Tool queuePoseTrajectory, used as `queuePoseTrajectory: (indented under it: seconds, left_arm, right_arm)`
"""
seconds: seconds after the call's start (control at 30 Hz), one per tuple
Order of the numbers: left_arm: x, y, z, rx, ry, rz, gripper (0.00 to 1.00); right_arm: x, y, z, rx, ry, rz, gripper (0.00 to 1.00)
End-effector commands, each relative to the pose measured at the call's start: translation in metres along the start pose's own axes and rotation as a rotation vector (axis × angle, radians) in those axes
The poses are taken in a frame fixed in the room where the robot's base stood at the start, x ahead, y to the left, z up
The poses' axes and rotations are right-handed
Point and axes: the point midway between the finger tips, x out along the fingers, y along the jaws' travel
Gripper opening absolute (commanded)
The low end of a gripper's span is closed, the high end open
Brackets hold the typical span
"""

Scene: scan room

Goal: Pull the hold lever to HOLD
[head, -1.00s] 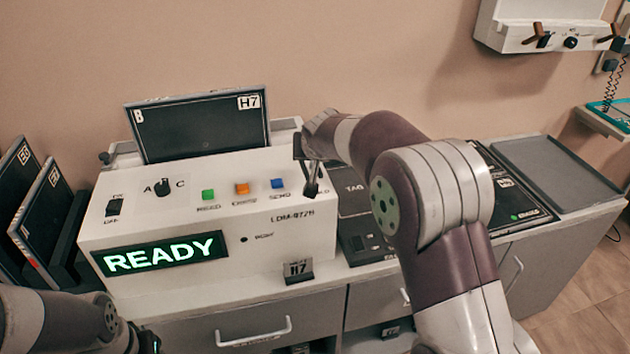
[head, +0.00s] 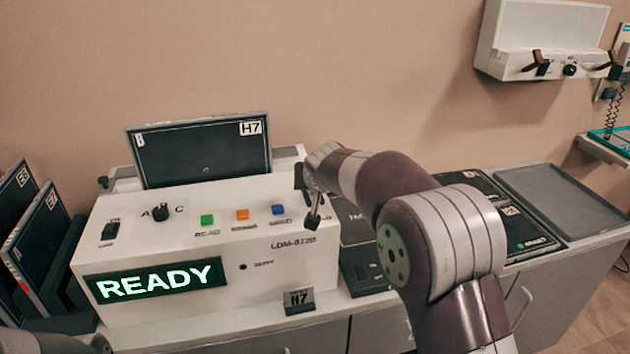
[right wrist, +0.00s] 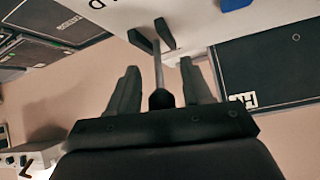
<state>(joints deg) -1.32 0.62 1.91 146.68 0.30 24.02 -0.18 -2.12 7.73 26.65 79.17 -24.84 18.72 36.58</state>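The white console (head: 290,255) stands on the counter with its lit READY display (head: 155,280). The hold lever (head: 317,208) is at the console's right end, a thin rod partly hidden behind my right gripper. In the right wrist view the lever's rod (right wrist: 159,65) and dark knob (right wrist: 160,98) lie between the two fingers, near the palm. My right gripper (right wrist: 160,82) is open around the lever, with a visible gap on each side. It also shows in the head view (head: 306,182). My left gripper is out of view; only a bit of the left arm shows at bottom left.
Green, orange and blue buttons (head: 242,214), a selector knob (head: 160,213) and a switch (head: 110,230) are on the console top. A dark H7 panel (head: 205,155) stands behind it. Dark panels (head: 40,235) lean at left. A grey tray (head: 555,200) lies at right.

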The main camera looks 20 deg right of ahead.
Motion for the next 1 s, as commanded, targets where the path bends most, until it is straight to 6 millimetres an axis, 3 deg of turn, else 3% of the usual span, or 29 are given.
queuePoseTrajectory:
  seconds: [0.23, 0.5, 0.7, 1.0]
  left_arm:
    - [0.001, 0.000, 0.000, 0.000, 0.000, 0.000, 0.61]
    - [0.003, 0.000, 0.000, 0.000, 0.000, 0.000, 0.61]
    - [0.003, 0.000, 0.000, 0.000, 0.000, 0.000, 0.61]
    - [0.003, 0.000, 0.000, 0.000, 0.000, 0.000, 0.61]
  right_arm:
    - [-0.018, -0.001, -0.002, 0.001, 0.006, -0.002, 0.49]
    - [-0.082, -0.001, -0.001, 0.001, 0.006, -0.003, 0.49]
    - [-0.119, -0.001, -0.001, -0.001, 0.004, -0.001, 0.49]
    - [-0.128, -0.001, 0.001, -0.001, 0.000, 0.000, 0.49]
